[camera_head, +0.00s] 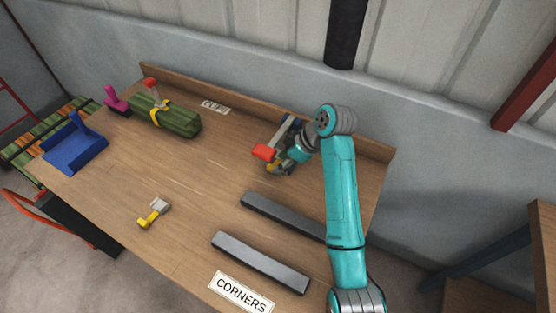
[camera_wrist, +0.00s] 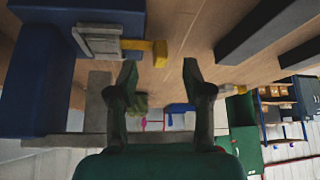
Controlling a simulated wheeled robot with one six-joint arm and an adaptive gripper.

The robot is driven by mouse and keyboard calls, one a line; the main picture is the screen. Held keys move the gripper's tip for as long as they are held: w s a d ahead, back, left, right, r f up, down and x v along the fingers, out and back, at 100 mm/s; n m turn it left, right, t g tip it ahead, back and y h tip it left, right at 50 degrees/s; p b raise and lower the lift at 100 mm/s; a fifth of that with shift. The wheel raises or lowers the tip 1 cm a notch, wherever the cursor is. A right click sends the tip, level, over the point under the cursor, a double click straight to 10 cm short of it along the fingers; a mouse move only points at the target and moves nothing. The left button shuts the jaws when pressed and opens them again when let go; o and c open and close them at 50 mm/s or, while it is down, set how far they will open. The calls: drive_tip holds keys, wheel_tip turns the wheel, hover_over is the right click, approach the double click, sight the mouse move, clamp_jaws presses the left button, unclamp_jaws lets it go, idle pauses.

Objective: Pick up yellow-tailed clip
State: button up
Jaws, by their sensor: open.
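In the wrist view, a grey clip with a yellow tail (camera_wrist: 158,53) sits against a dark blue holder (camera_wrist: 40,80), with its tail reaching across in front of my gripper (camera_wrist: 160,72). My gripper's two fingers are apart with nothing between them; the tail lies just beyond the tips, and I cannot tell whether they touch. In the head view my arm partly hides this holder (camera_head: 289,124), with red and yellow parts (camera_head: 280,168) by my gripper. Another grey clip with a yellow tail (camera_head: 153,212) lies loose on the table's front left.
Two dark bars (camera_head: 260,262) lie at the front right of the table (camera_head: 200,180). The table's middle is clear.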

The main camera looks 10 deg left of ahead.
sight(278, 160)
drive_tip(key=x, duration=0.3)
drive_tip(key=shift+f, duration=0.15)
clamp_jaws()
